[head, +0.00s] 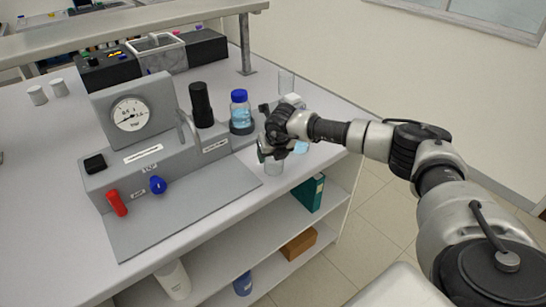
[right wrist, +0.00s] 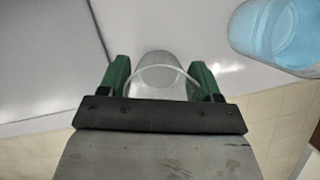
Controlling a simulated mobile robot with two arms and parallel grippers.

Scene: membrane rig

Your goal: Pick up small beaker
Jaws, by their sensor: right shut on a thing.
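The small beaker (head: 274,167) is clear, empty-looking glass near the bench's front edge in the head view. My right gripper (head: 270,151) comes from above and is shut on it. In the right wrist view the small beaker (right wrist: 157,74) sits between the two green fingers of my right gripper (right wrist: 159,82), its rim towards the camera. I cannot tell whether its base touches the bench. My left gripper is not in view.
A beaker with blue liquid (head: 301,147) stands close by on the right, also in the right wrist view (right wrist: 283,35). A blue-capped bottle (head: 240,113), the gauge rig (head: 165,155) and a clear beaker (head: 286,83) are nearby. The bench edge is close.

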